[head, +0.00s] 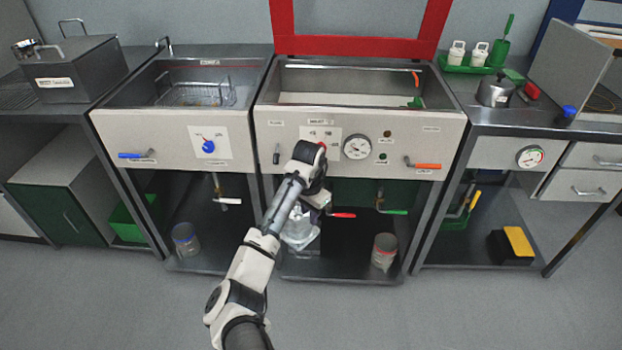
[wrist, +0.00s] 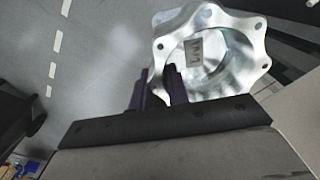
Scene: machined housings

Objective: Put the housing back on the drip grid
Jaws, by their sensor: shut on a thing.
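The housing (wrist: 240,42) is a bright silvery metal part with a scalloped, holed flange, a wide round bore and a small marked plate inside. In the wrist view my gripper (wrist: 157,78) is shut on the left side of its wall, with one dark finger outside and one at the bore. In the head view the housing (head: 299,232) hangs tilted below my wrist, in front of the middle sink unit; my fingertips are hard to make out there. A dark ribbed surface at the far left of the counter (head: 14,93) may be the drip grid; it is partly cut off.
The middle sink (head: 440,113) has a panel with a gauge (head: 357,146) and an orange-handled valve (head: 423,165). A wire basket (head: 196,94) sits in the left sink. A grey lidded box (head: 75,70) stands on the left counter. The floor in front is clear.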

